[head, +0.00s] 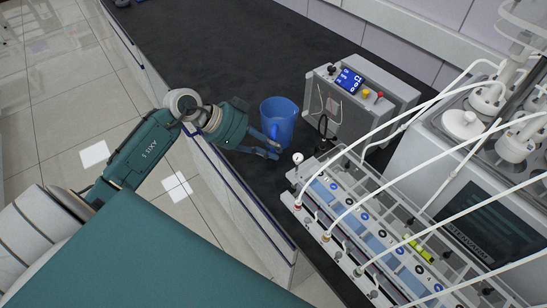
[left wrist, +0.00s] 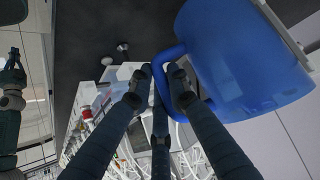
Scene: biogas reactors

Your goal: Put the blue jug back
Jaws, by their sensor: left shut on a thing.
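The blue jug (head: 279,119) is upright at the black bench top, beside the grey control box; I cannot tell whether its base touches the bench. My left gripper (head: 270,146) is at the jug's near side. In the left wrist view the jug (left wrist: 240,60) fills the upper right, and my left gripper's fingers (left wrist: 162,82) are shut around its handle (left wrist: 163,75).
A grey control box (head: 350,105) with a blue display stands right of the jug. A rack with tubes and gauges (head: 380,235) is at the front right, by a white reactor unit (head: 480,215). The black bench top (head: 215,50) is clear behind the jug.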

